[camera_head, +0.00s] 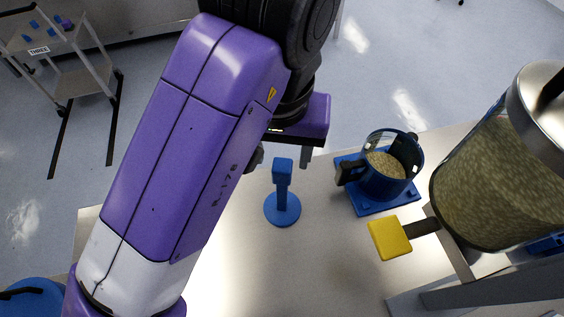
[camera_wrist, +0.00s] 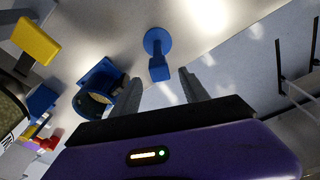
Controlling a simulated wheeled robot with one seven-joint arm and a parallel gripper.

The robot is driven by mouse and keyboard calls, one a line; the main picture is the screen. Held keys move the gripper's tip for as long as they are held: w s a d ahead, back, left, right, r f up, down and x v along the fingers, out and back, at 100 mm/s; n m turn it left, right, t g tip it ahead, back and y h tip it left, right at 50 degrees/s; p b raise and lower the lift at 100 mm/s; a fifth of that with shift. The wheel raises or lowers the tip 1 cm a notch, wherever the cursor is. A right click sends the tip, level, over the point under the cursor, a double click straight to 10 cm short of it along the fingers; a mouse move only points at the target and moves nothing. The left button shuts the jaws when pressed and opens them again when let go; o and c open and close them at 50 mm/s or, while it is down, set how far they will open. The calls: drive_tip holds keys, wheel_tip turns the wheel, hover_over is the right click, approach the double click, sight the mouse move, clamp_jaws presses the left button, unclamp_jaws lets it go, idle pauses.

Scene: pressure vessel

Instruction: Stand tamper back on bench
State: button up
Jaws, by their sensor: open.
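The blue tamper (camera_head: 283,196) stands upright on the bench (camera_head: 240,275), its round base down and its square-topped handle up. It also shows in the wrist view (camera_wrist: 158,48), beyond the fingertips. My gripper (camera_wrist: 160,78) is open and empty, its two grey fingers spread apart with the tamper's handle end seen between and past them. In the head view the gripper is partly hidden behind my purple arm, above and beside the tamper. The fingers appear clear of the tamper.
A blue portafilter-like cup (camera_head: 385,172) of grains with a black handle sits on a blue square base right of the tamper. A large grain-filled vessel (camera_head: 500,170) with a yellow-ended lever (camera_head: 390,238) stands further right. A cart (camera_head: 60,60) stands on the floor at upper left.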

drive_tip(key=shift+s+r, duration=0.15)
drive_tip(key=shift+r, duration=0.8)
drive_tip(key=shift+s+r, duration=0.15)
drive_tip(key=shift+r, duration=0.75)
